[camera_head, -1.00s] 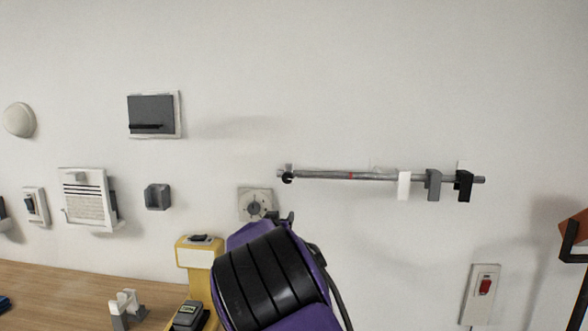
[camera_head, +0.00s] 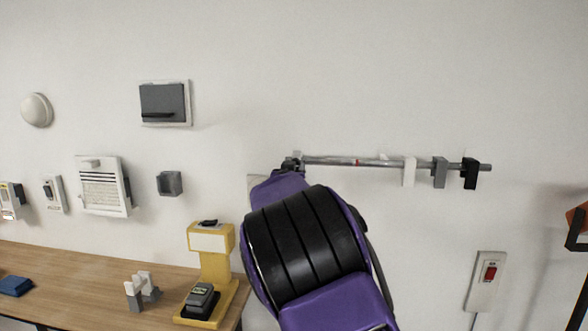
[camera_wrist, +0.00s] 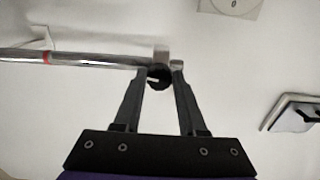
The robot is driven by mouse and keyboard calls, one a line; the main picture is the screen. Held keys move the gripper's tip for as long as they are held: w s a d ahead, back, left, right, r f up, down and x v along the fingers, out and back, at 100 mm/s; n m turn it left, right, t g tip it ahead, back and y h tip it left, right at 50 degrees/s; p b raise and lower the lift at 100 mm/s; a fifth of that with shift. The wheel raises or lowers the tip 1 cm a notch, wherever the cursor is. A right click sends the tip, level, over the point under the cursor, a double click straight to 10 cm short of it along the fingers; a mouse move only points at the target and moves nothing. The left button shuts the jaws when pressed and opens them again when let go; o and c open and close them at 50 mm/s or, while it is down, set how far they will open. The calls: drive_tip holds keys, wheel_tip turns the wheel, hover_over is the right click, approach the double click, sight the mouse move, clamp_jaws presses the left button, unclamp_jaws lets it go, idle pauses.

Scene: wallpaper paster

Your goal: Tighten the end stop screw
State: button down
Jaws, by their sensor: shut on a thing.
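A metal rail (camera_head: 385,162) with a red mark runs across the wall. The end stop screw (camera_wrist: 159,77), a small round black knob with a pale slot line, sits at the rail's end. In the wrist view my gripper (camera_wrist: 160,72) has one finger on each side of the knob and is shut on it. In the head view my gripper (camera_head: 291,165) is at the rail's left end, and the knob is hidden there. The rail also crosses the left of the wrist view (camera_wrist: 90,60).
White (camera_head: 409,172), grey (camera_head: 440,172) and black (camera_head: 470,174) blocks sit on the rail's right part. A red-switch plate (camera_head: 487,281) is on the wall below right. A yellow stand (camera_head: 213,262) is on the wooden table (camera_head: 85,290) at left. The wall above the rail is clear.

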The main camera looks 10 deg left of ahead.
drive_tip(key=shift+r, duration=0.15)
drive_tip(key=m+b, duration=0.8)
drive_tip(key=m, duration=1.3)
drive_tip(key=shift+m+b, duration=0.3)
drive_tip(key=shift+m, duration=0.1)
drive_tip(key=shift+a, duration=0.1)
drive_tip(key=shift+c, duration=2.3)
unclamp_jaws()
drive_tip(key=shift+s, duration=0.15)
